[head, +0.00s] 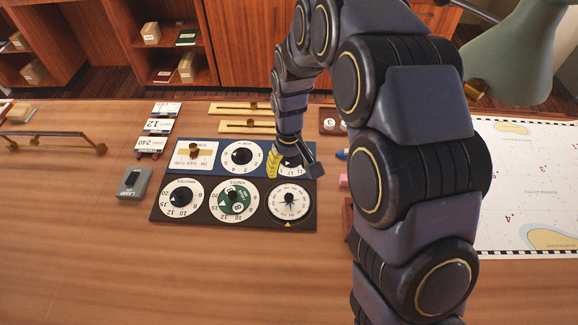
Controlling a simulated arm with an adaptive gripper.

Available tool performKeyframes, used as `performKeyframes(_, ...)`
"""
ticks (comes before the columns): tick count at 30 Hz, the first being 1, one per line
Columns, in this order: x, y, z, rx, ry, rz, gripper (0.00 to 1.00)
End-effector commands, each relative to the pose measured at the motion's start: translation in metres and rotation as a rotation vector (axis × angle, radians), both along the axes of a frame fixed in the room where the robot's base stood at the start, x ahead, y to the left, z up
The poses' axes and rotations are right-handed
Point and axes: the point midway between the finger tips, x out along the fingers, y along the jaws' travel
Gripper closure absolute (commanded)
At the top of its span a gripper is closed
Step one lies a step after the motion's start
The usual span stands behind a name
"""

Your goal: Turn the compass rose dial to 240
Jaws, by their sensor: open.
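My gripper (291,171) is open above the panel's upper right dial, just behind the compass rose dial in the picture. One finger shows yellow at left. The gripper partly hides that upper dial, and nothing shows between its fingers. A card reading 240 (153,143), upside down, stands left of the panel.
Other dials share the panel, including a green-centred one (234,201) and a left one (182,197). A grey lamp box (135,182) stands left. Brass sliders (246,126) lie behind. A chart (527,185) is at right. The front left desk is clear.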

Motion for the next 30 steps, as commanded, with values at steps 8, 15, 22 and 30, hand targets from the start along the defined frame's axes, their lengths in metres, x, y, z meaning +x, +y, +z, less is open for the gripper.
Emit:
performKeyframes(8, 0.019, -0.016, -0.006, -0.066, 0.038, -0.041, 0.46)
performKeyframes(15, 0.041, -0.018, -0.028, -0.162, 0.198, -0.069, 0.46)
performKeyframes(22, 0.033, 0.007, -0.044, -0.163, 0.337, -0.015, 0.46)
performKeyframes(30, 0.025, 0.012, -0.056, -0.160, 0.367, 0.000, 0.46)
